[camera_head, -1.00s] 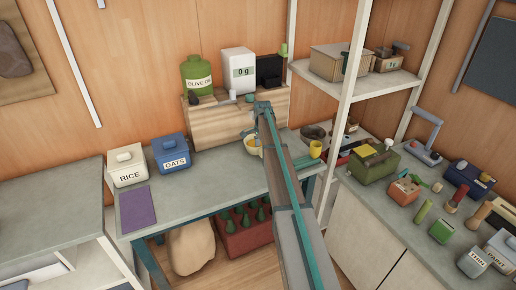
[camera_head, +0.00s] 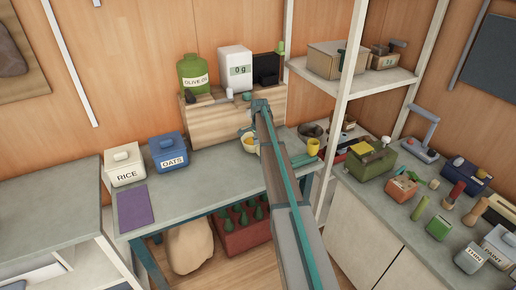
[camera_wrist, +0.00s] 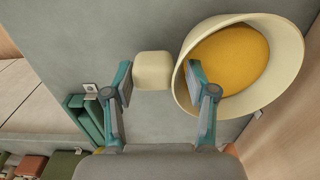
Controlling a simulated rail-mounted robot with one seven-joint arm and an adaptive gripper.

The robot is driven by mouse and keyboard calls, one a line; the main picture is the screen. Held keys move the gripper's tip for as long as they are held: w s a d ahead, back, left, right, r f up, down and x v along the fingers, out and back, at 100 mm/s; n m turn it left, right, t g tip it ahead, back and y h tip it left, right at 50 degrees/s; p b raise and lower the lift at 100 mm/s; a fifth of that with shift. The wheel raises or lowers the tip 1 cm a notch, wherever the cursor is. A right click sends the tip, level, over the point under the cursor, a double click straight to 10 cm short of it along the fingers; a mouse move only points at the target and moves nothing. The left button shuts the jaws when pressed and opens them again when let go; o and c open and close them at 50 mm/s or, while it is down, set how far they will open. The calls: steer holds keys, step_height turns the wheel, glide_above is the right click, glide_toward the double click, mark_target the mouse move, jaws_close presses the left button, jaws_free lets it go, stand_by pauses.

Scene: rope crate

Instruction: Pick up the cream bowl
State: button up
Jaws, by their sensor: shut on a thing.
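The cream bowl (camera_wrist: 245,65) has a yellow-orange inside and appears tilted at the right of the wrist view. In the head view, the bowl (camera_head: 246,139) shows in part beside my gripper (camera_head: 260,106), near the wooden box. In the wrist view, a cream block (camera_wrist: 153,70) sits beside the bowl's wall, between the finger lines; whether it is part of the bowl is unclear. My gripper (camera_wrist: 163,100) is shut on the bowl, its right finger overlapping the rim. The exact contact is hidden.
The grey table (camera_head: 200,185) has free room in front. Rice (camera_head: 125,168) and oats (camera_head: 169,153) canisters stand left.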

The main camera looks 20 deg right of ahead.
steer(key=shift+r, duration=0.5)
steer(key=s+a+r+b, duration=0.4)
steer(key=s+r+b, duration=0.1)
steer(key=s+r, duration=0.7)
steer(key=shift+s, duration=0.75)
steer(key=shift+r+p, duration=0.1)
steer(key=shift+p, duration=0.3)
